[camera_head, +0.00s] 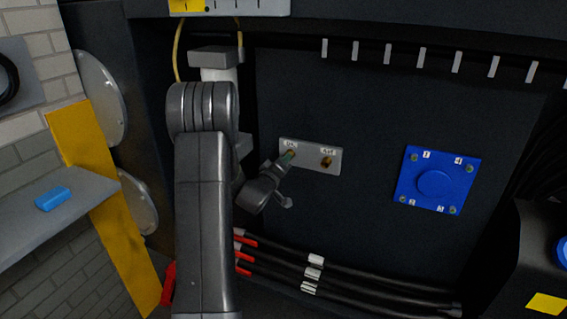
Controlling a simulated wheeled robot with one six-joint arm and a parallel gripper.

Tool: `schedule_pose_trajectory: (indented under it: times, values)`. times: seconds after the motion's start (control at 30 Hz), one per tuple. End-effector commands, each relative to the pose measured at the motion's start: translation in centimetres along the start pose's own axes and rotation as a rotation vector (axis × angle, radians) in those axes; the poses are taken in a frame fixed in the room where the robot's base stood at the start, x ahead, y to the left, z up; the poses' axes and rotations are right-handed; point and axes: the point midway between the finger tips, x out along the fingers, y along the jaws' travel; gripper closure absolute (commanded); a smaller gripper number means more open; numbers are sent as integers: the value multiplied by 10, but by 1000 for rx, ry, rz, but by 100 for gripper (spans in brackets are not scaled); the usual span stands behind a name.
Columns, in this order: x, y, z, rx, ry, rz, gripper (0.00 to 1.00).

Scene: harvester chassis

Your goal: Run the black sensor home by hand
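A light plate (320,171) with two labelled brass ports is on the dark chassis panel. The right port (326,162) is empty. At the left port (292,153) a small greenish piece (286,159) shows, in line with my gripper (281,176), which reaches up to it from the lower left. I cannot tell whether this piece is part of the black sensor, or whether it is seated in the port. No black sensor can be made out clearly; dark parts around my gripper blend together. My arm hides the area left of the plate, and the finger opening is too small to judge.
A blue square plate (435,181) with numbered corner bolts is to the right. Black cables (350,279) with red and white bands run below. A grey shelf (50,222) with a blue block (52,199) and a yellow post (100,200) stand left. White tabs line the panel's top.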

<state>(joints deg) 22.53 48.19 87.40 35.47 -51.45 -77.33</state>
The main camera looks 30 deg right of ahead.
Motion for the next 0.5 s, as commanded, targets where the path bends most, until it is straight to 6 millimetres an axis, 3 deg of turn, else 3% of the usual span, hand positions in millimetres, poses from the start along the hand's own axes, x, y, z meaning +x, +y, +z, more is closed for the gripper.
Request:
schedule_pose_trajectory:
  times: [0.17, 0.5]
  values:
    - [0, -4, 3, 112, 3, 4, 100]
    - [1, -4, 4, 523, 3, 4, 100]
